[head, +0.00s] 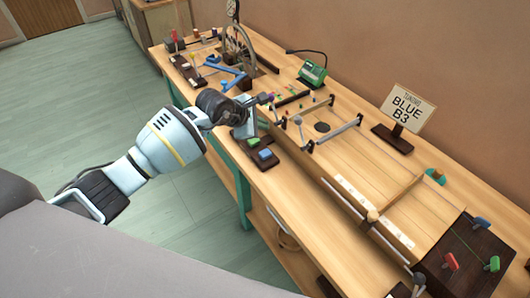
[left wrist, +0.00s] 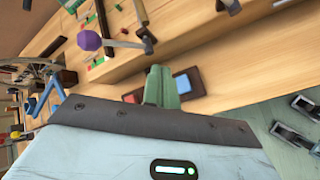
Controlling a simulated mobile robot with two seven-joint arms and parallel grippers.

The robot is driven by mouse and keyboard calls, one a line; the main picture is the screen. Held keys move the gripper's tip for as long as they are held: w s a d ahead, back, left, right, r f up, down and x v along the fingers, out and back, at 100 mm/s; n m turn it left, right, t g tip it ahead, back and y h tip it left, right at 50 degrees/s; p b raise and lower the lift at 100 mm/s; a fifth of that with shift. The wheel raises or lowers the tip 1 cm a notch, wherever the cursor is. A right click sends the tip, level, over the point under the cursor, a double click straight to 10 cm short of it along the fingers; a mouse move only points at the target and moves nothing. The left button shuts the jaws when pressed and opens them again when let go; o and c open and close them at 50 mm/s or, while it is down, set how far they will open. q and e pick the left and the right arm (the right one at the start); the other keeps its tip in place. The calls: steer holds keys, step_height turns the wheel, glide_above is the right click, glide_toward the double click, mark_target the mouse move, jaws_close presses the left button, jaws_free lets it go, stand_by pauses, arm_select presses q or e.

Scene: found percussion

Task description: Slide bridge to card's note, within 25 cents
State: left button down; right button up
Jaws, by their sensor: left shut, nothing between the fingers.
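The card (head: 407,110) stands at the back right and reads "BLUE B3" under a smaller line. The long wooden string box (head: 350,150) lies along the bench, with thin strings over it. A bridge with a round wooden knob (head: 373,215) crosses the box near white marked strips. Blue (head: 481,223), red (head: 450,262) and green (head: 492,264) pegs sit on its dark end. My left gripper (head: 245,129) is well left of the bridge, above the bench's front edge. Its fingers (left wrist: 160,88) are shut and empty in the left wrist view. My right gripper is out of view.
A dark base with green and blue blocks (head: 265,154) lies close by my left gripper. A purple mallet head (left wrist: 88,40) is near it. A green device (head: 313,72), blue frame (head: 225,74) and wheel (head: 240,45) stand farther back.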

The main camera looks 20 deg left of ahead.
mark_target(262, 154)
arm_select(q)
steer(key=shift+f, duration=0.15)
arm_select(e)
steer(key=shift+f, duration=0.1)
arm_select(q)
step_height(262, 154, down, 8)
steer(key=b, duration=0.3)
steer(key=shift+s, duration=0.1)
steer(key=shift+f+b, duration=0.3)
steer(key=shift+b, duration=0.1)
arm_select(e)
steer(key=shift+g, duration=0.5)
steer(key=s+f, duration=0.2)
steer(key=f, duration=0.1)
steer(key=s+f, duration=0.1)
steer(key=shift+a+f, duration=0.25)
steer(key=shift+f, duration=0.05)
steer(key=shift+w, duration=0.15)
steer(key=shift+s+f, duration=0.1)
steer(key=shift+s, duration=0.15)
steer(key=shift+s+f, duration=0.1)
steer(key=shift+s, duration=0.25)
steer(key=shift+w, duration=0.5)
